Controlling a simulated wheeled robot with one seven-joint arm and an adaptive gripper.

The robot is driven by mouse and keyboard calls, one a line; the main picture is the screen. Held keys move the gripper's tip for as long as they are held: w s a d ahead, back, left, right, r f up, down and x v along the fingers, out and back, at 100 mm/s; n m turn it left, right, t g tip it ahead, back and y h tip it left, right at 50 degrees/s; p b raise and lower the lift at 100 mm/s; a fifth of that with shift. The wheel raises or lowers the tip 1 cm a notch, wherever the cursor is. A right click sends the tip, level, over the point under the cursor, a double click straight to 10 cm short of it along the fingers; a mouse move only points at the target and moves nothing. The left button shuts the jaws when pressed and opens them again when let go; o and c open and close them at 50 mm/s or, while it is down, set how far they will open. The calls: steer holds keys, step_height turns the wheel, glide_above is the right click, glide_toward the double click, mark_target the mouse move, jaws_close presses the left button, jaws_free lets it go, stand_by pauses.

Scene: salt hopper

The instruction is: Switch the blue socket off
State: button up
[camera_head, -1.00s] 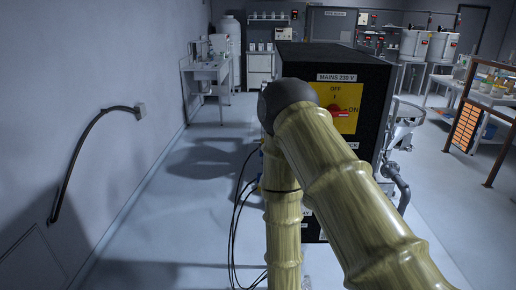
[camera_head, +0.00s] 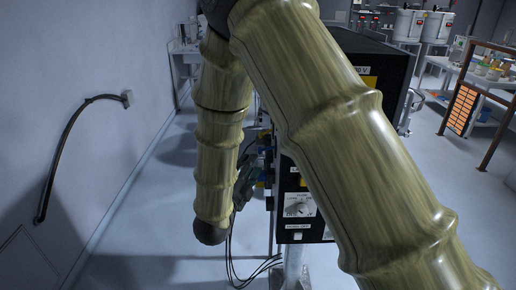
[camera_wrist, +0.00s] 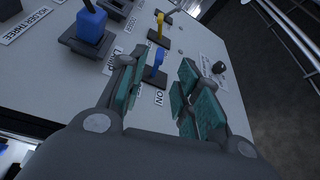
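In the wrist view, a blue plug (camera_wrist: 92,28) sits in a dark socket on a pale panel (camera_wrist: 185,65). Beside it a small blue lever switch (camera_wrist: 157,62) stands on a dark plate, with an ON label (camera_wrist: 158,97) at its near end. My gripper (camera_wrist: 162,72) is open, with its teal-padded fingers apart. The blue lever shows between the fingertips; I cannot tell whether either finger touches it. In the head view, my gripper (camera_head: 246,182) is at the left side of the black cabinet (camera_head: 385,72), partly hidden by my arm.
A yellow lever (camera_wrist: 159,25) stands just beyond the blue one, and a black knob (camera_wrist: 219,67) is at the right. Black cables (camera_head: 232,255) hang below my gripper. Floor is clear left of the cabinet, up to the wall with a black cable (camera_head: 60,150).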

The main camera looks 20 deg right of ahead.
mark_target(260, 149)
steer(key=p+x, duration=0.3)
steer(key=x, duration=0.5)
steer(key=shift+w+d, duration=0.2)
steer(key=shift+w, duration=0.05)
steer(key=shift+c, duration=0.5)
jaws_close()
